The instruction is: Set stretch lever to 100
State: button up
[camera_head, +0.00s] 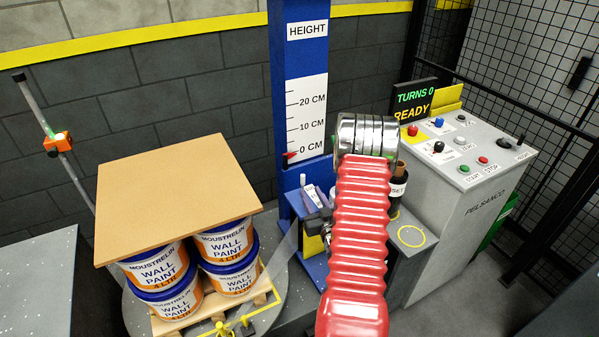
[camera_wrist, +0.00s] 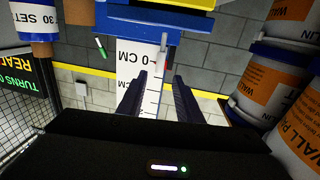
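I cannot make out a lever marked stretch or a 100 mark in either view. My gripper (camera_wrist: 158,78) shows as two dark fingers, apart with nothing between them, in front of the height scale (camera_wrist: 138,75). The wrist picture is upside down.
The blue column (camera_head: 290,75) has a red pointer near 0 CM. Wall Paint pails (camera_head: 232,268) stand on a pallet (camera_head: 262,290) under a brown board (camera_head: 178,195). The display (camera_head: 414,98) reads TURNS 0, READY. A mesh fence (camera_head: 545,75) is at the right.

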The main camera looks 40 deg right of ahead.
aim_at(303, 184)
jog(key=x, duration=1.3)
jog(key=shift+w+d, duration=0.2)
jog(key=shift+d, duration=0.05)
jog(key=shift+c, duration=0.4)
grip_shut()
